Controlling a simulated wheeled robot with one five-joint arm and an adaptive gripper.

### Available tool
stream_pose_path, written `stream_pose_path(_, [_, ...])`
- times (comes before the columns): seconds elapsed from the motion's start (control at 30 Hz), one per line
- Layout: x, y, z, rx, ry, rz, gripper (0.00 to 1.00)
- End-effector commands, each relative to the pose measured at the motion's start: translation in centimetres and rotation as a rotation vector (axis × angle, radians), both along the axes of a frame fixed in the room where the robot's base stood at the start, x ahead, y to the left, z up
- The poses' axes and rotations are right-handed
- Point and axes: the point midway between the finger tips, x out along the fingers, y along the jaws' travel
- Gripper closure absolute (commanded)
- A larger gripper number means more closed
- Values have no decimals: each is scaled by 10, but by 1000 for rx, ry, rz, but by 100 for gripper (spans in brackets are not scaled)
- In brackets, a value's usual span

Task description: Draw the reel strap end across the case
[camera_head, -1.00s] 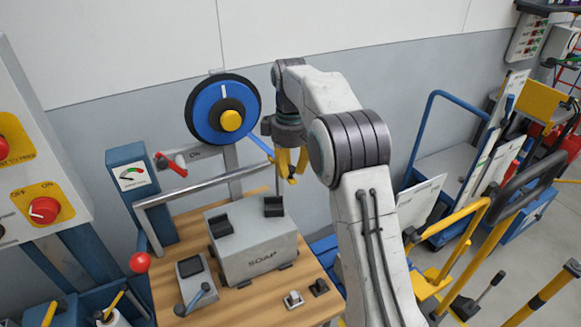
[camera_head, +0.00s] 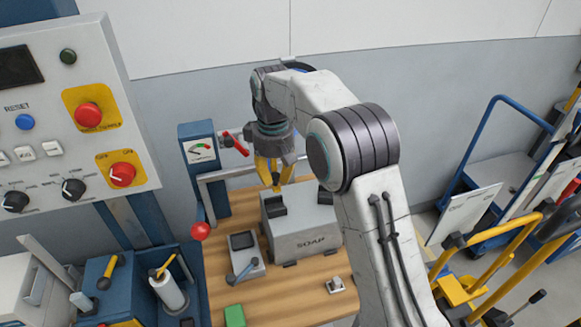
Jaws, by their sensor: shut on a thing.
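The run of strap from reel to gripper is hard to make out.
A metal rail with a red ball (camera_head: 200,231) stands left of the case, below a gauge box (camera_head: 199,150). A small device with a lever (camera_head: 244,254) and a green block (camera_head: 235,316) lie on the bench (camera_head: 290,296). A control panel (camera_head: 75,120) fills the upper left.

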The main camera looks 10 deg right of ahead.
Motion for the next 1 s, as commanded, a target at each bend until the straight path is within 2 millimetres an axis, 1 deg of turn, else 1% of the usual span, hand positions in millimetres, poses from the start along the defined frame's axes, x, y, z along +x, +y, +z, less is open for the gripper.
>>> stream_pose_path(0.03, [-2, 3, -3, -3, 10, 1, 100])
stream_pose_path(0.2, [-3, 7, -4, -4, 11, 2, 100])
stream_pose_path(0.53, [-4, 9, -4, -4, 11, 4, 100])
stream_pose_path(0.57, [-4, 9, -4, -4, 11, 4, 74])
stream_pose_path(0.83, [-2, 8, -2, -2, 5, 2, 50])
stream_pose_path(1.0, [-2, 8, -1, -1, 3, 1, 49])
